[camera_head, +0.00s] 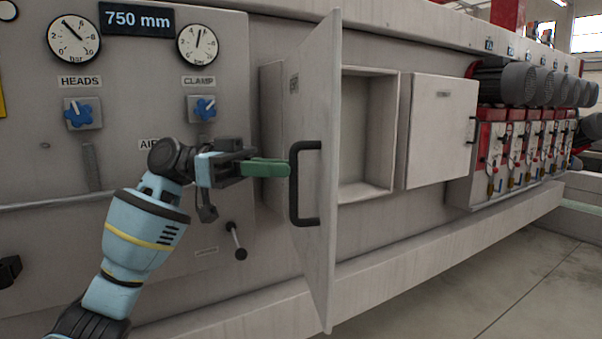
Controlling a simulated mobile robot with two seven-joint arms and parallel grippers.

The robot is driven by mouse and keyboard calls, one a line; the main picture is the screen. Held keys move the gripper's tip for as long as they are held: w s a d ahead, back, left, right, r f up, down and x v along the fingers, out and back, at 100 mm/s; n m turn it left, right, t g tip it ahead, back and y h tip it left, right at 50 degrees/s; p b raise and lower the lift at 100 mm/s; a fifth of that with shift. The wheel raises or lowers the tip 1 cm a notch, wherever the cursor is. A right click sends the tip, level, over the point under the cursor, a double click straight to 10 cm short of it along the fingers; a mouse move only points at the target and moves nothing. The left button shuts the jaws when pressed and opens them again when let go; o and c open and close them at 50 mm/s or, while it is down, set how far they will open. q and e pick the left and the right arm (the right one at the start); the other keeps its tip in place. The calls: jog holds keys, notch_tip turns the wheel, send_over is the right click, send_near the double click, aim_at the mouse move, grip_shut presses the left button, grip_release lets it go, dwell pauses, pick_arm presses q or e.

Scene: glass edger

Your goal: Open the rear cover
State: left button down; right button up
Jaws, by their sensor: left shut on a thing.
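A light grey cover (312,95) stands swung out from the machine front, its outer face turned to the left. Behind it a recessed compartment (365,135) shows open, partly hidden by the cover. A black bar handle (296,185) sits on the cover's outer face near its free edge. My left gripper (288,168), with green fingers, comes in from the left and is shut on this handle at its upper part. The exact contact between fingertips and bar is small in view. My right gripper is not in view.
Motors (510,82) and red units stand farther right. Gauges (74,40), blue knobs (82,113) and a lever (236,240) are on the left panel. The floor (500,285) at lower right is clear.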

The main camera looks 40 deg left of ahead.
pick_arm(q)
jog(key=shift+s+d+f+g, duration=0.2)
jog(key=shift+s+f+g, duration=0.2)
jog(key=shift+s, duration=0.1)
jog(key=c, duration=1.8)
grip_release()
jog(key=shift+s+d+r, duration=0.1)
jog(key=shift+r, duration=0.1)
